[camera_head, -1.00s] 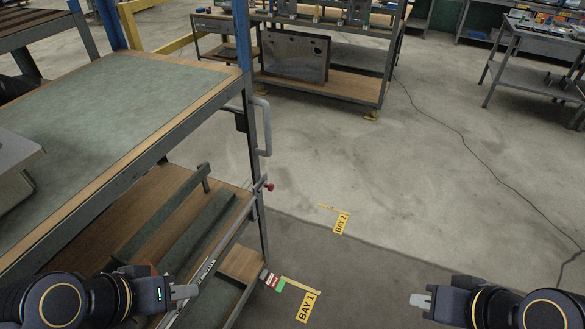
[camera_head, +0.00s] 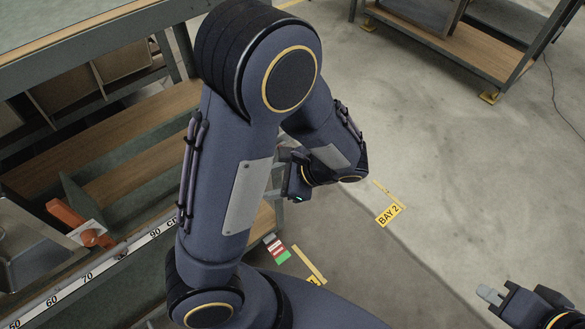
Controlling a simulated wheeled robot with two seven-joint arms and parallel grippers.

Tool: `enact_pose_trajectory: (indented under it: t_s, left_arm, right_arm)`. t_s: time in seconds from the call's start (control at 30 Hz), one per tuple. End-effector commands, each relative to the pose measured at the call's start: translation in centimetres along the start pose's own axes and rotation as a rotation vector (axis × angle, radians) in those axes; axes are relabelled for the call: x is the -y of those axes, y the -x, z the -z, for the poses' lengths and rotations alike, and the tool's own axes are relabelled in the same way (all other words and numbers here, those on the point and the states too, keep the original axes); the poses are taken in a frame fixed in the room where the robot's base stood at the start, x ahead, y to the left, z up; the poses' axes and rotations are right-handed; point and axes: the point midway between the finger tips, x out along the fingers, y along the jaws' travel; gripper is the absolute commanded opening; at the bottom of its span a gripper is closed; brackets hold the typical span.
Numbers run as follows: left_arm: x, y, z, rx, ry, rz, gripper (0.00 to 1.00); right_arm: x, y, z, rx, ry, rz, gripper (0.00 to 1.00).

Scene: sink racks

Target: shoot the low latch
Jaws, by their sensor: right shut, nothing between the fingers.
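My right gripper (camera_head: 489,294) is at the lower right over bare floor, its pale fingertips together, apart from the rack and holding nothing. My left arm rises across the middle of the view and bends down at its elbow. My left gripper (camera_head: 284,188) is beside the rack's near right corner, partly behind my own arm, so its fingers cannot be made out. No latch can be made out now; the rack's corner post, where a red knob showed earlier, is mostly behind my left arm.
A BAY 2 floor label (camera_head: 389,215) lies right of my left gripper. A cart (camera_head: 470,47) stands at the back; open floor lies between.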

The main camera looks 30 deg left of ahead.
Motion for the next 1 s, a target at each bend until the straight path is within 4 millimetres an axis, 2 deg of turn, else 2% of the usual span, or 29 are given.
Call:
enact_pose_trajectory:
  t_s: [0.03, 0.1, 0.3, 0.4, 0.57, 1.0]
  left_arm:
    - [0.7, -1.3, 2.6, 0.109, -0.084, 0.098, 0.50]
    - [2.0, -1.6, 4.5, 0.241, -0.175, 0.225, 0.50]
    - [4.8, -0.5, 9.1, 0.537, -0.351, 0.519, 0.50]
    - [5.5, 0.2, 10.4, 0.621, -0.392, 0.603, 0.50]
    - [6.2, 0.5, 10.8, 0.672, -0.415, 0.652, 0.50]
    - [10.4, -3.4, 8.0, 0.670, -0.416, 0.649, 0.50]
  right_arm:
    - [-0.8, -1.9, -0.9, 0.000, 0.000, 0.000, 0.00]
    - [-1.3, -2.9, -1.5, 0.000, 0.000, 0.000, 0.00]
    - [-2.3, -5.0, -2.5, 0.000, 0.000, 0.000, 0.00]
    - [-2.5, -5.4, -2.7, 0.000, 0.000, 0.000, 0.00]
    - [-2.5, -5.5, -2.8, 0.000, 0.000, 0.000, 0.00]
    - [-2.5, -5.5, -2.8, 0.000, 0.000, 0.000, 0.00]
